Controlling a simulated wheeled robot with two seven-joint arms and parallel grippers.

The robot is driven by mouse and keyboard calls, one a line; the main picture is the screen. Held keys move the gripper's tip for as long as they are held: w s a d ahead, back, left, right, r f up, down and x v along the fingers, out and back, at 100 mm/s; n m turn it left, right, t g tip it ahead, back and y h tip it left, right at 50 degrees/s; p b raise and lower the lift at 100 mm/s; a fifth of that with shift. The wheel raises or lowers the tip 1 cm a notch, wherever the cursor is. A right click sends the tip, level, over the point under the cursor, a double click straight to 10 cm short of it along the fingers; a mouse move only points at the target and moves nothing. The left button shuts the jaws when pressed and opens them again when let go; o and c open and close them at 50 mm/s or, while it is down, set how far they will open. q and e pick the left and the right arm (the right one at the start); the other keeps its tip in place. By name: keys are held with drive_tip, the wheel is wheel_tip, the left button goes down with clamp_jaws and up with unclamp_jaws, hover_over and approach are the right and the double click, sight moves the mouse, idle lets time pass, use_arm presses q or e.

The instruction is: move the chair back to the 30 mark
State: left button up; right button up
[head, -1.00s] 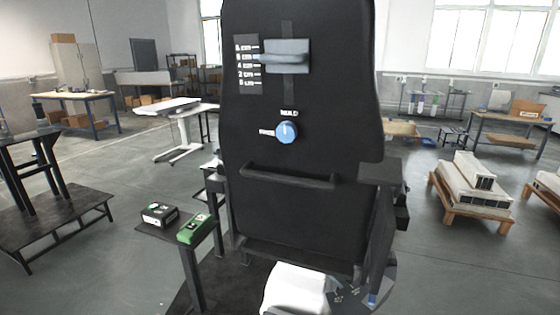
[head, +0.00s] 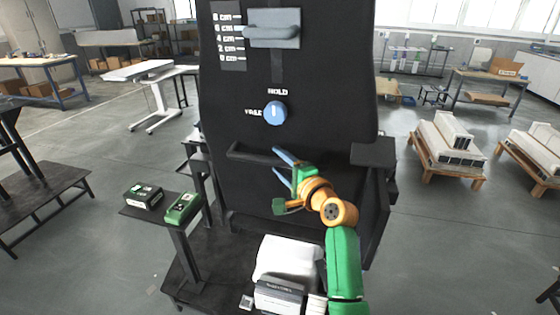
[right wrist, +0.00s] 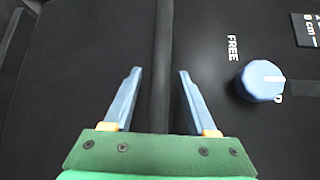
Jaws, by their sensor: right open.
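The tall black chair back (head: 300,95) stands in front of me. A dark horizontal bar handle (head: 243,152) crosses it and shows in the right wrist view (right wrist: 164,45). My right gripper (head: 276,162) is open at this bar. In the right wrist view its blue fingers (right wrist: 158,75) lie on either side of the bar, not closed on it. The blue knob (head: 275,112) above has its white line at HOLD; FREE is to its left. It also shows in the wrist view (right wrist: 262,82). I see no 30 mark; my right arm covers the chair's lower right.
A grey-blue slider handle (head: 272,28) sits beside a centimetre scale (head: 229,38). A loaded pallet (head: 447,150) stands at right. Open floor lies between.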

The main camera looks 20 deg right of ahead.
clamp_jaws()
idle(1.5)
